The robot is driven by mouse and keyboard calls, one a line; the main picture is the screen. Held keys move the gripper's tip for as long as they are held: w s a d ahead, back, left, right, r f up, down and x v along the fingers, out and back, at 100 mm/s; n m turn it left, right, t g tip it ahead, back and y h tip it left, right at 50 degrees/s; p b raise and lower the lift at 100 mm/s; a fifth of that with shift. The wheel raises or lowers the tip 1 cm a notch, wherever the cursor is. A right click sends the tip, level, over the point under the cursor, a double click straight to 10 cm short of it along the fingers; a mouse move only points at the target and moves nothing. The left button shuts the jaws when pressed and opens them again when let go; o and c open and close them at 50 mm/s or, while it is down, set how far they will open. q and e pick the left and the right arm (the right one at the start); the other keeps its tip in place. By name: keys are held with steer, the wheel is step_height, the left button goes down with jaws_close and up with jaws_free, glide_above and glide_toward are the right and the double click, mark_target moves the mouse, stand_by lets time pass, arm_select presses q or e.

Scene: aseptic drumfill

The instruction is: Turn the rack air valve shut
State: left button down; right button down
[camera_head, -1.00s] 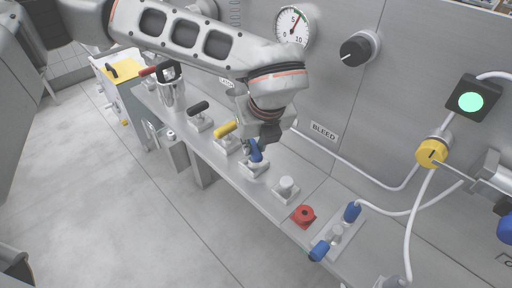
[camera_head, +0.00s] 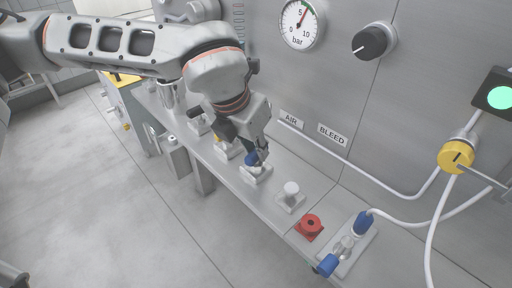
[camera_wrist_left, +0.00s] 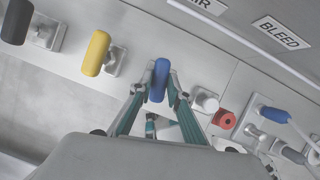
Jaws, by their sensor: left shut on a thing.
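The blue-handled valve (camera_head: 250,159) stands on the bench ledge below the AIR label (camera_head: 290,119). Its blue handle (camera_wrist_left: 159,80) shows upright in the left wrist view, between the two fingers. My left gripper (camera_head: 258,155) reaches down to it from above and is shut on the handle. In the left wrist view the fingertips (camera_wrist_left: 160,88) lie on both sides of the handle. The gripper hides part of the handle and valve body in the head view. My right gripper is not in view.
Yellow (camera_wrist_left: 97,53) and black (camera_wrist_left: 17,22) handles stand left of the blue one. To its right are a pale knob (camera_head: 291,188), a red fitting (camera_head: 309,226) and blue-ended connectors (camera_head: 361,223). The wall holds a pressure gauge (camera_head: 302,24) and a black knob (camera_head: 371,43).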

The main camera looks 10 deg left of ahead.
arm_select(q)
steer(key=shift+m+h, duration=0.3)
steer(key=shift+m, duration=0.3)
steer(key=shift+r+m, duration=0.1)
steer(key=shift+m, duration=0.4)
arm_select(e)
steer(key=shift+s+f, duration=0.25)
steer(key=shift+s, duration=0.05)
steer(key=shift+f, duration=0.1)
arm_select(q)
steer(key=c, duration=1.9)
jaws_free()
steer(key=v, duration=1.2)
steer(key=shift+w+a, duration=0.25)
steer(key=shift+w, duration=0.05)
steer(key=shift+s+g, duration=0.1)
steer(key=shift+g, duration=0.2)
